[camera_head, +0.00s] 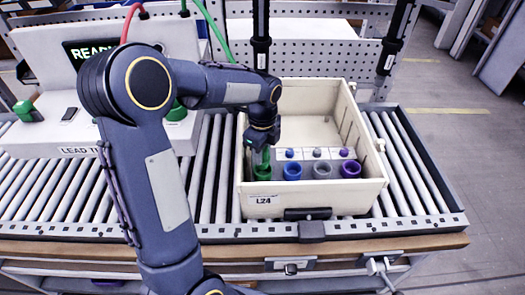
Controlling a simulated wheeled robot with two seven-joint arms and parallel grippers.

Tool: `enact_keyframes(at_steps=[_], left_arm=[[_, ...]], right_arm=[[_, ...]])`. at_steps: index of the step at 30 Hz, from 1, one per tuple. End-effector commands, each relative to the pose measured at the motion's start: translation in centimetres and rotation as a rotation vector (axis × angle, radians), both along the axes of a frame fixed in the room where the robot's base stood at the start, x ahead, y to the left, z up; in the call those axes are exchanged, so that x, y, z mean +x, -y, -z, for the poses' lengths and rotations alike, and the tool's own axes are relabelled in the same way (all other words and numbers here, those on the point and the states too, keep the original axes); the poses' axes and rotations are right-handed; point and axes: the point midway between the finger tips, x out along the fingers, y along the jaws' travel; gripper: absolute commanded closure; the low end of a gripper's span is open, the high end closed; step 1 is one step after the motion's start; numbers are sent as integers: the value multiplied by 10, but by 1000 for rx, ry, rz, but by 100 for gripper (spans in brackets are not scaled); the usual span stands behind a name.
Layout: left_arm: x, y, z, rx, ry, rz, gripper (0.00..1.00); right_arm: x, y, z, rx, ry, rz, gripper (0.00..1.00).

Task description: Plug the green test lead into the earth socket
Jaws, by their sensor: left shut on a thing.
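My left gripper (262,143) reaches down into the cream box and is shut on the green plug (261,157) of the test lead. The green lead (214,28) runs down from the top and passes behind my arm. The plug points down over the green socket (261,173), the leftmost in a row inside the box. The gripper and plug cover part of this socket, so I cannot tell how far the plug is in it. My right gripper is out of view.
The cream box (283,201), marked L24, sits on the roller conveyor (407,165). Blue (292,171), grey (322,170) and purple (350,169) sockets stand right of the green one. A white tester (55,135) with a READY screen and a red lead (129,22) is at left.

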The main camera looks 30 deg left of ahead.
Motion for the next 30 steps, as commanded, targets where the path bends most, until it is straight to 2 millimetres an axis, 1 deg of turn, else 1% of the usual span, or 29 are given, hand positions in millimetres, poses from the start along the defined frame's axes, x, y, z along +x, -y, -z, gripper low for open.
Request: enact_keyframes(at_steps=[30], left_arm=[[0,0,23,0,0,0,96]], right_arm=[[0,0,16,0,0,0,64]])
